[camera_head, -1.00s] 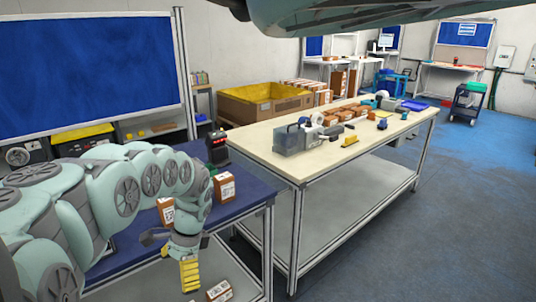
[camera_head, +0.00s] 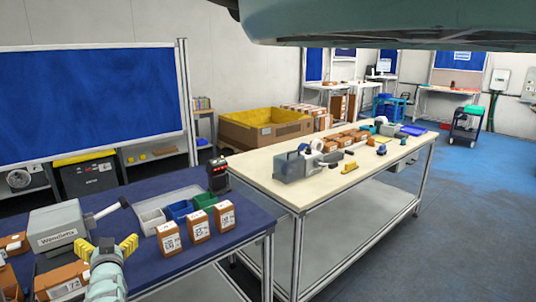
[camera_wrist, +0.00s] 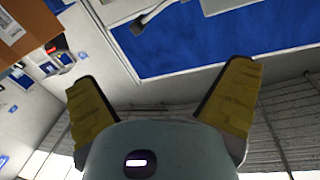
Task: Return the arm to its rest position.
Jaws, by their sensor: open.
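My gripper (camera_head: 106,246) is at the lower left in the head view, over the left part of the blue table (camera_head: 235,237). Its yellow fingers point up and are spread apart with nothing between them. In the wrist view, my gripper (camera_wrist: 160,72) also shows both fingers wide apart and empty. My arm rises from the bottom edge of the head view, and most of it is out of the frame.
Three brown labelled boxes (camera_head: 198,227) stand in a row on the blue table. Behind them are grey, blue and green bins (camera_head: 178,210) and a black-and-red device (camera_head: 217,176). A grey machine (camera_head: 57,230) stands left of my gripper. More brown boxes (camera_head: 62,283) lie beside it.

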